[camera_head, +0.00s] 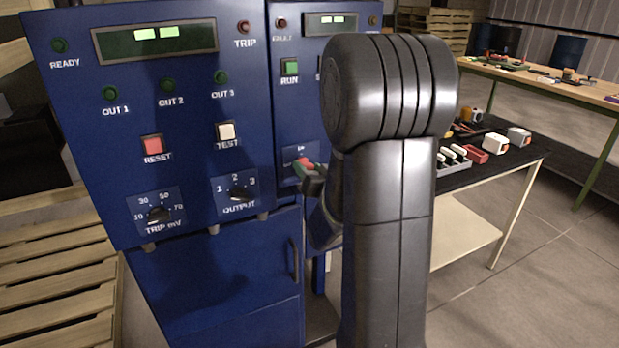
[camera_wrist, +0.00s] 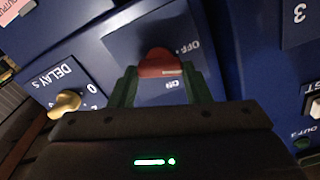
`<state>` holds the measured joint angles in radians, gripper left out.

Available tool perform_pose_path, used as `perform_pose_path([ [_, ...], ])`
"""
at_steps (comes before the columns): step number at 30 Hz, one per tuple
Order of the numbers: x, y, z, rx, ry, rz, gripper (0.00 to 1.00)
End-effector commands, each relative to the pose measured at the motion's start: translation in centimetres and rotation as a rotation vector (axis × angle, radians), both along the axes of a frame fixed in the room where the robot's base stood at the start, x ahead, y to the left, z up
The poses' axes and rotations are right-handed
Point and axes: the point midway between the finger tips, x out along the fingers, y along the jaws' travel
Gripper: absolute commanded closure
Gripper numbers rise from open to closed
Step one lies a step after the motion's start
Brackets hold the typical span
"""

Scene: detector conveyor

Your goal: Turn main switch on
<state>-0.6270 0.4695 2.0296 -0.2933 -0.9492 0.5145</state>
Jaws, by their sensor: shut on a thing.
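The main switch is a red handle (camera_wrist: 158,62) on a blue plate marked OFF and ON, which appears upside down in the wrist view. In the head view a bit of its red (camera_head: 303,163) shows on the right-hand blue cabinet. My gripper (camera_wrist: 159,73) has its two green fingers on either side of the red handle and is shut on it. In the head view my gripper (camera_head: 310,176) is at the switch plate, partly hidden behind my arm. The handle's exact angle is hard to tell.
The left blue cabinet (camera_head: 185,100) has RESET (camera_head: 152,147) and TEST (camera_head: 226,131) buttons and two dials. A yellow DELAY knob (camera_wrist: 66,102) sits near the switch. A black table (camera_head: 500,155) with small parts stands right. Wooden pallets (camera_head: 60,285) are at left.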

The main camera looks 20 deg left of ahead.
Motion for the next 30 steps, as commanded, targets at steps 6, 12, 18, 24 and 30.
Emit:
perform_pose_path([
  [6, 0.09, -0.06, -0.29, 0.135, 0.153, -0.001, 0.79],
  [12, 0.13, -0.10, -0.27, 0.257, 0.299, 0.000, 0.79],
  [18, 0.16, -0.14, -0.21, 0.381, 0.443, -0.001, 0.79],
  [24, 0.19, -0.15, -0.24, 0.503, 0.588, 0.000, 0.79],
  [30, 0.22, -0.16, -0.26, 0.617, 0.723, -0.001, 0.79],
])
